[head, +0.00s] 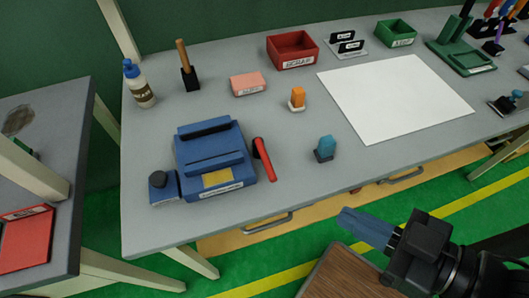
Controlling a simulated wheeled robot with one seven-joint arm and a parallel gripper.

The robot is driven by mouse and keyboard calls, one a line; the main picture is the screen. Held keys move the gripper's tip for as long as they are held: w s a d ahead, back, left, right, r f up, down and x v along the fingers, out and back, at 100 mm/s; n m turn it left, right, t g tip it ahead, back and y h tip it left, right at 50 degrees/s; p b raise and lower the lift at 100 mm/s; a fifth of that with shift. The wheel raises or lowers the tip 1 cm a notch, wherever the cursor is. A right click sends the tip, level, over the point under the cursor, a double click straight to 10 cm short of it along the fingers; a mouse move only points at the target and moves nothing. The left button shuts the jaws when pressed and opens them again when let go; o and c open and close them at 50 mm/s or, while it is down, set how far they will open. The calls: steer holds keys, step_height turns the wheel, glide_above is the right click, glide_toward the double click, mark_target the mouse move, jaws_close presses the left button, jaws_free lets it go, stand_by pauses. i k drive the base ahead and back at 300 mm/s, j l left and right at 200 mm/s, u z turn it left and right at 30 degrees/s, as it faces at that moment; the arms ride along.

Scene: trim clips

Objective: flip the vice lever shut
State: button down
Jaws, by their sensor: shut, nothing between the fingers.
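The blue vice (208,148) sits on the left part of the grey table, with a label on its front face and a yellow patch on top. Its red lever (266,163) is at the vice's right side and slants from the upper left down to the lower right. I cannot tell from this view how far the lever is tilted. My gripper (344,220) is at the lower right, in front of the table's front edge and well apart from the vice and lever. Its blue fingers are together and hold nothing.
A blue block in a dark holder (325,149) stands right of the lever, and an orange one (297,98) behind it. A pink block (247,83), red bin (292,50) and bottle (138,84) are farther back. A white sheet (395,95) lies to the right.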

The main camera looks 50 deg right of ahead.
mark_target(260, 151)
steer(key=k+u, duration=0.15)
steer(key=u, duration=0.2)
steer(key=k+u, duration=0.15)
steer(key=u, duration=0.25)
steer(key=k+u, duration=0.15)
steer(key=u, duration=0.2)
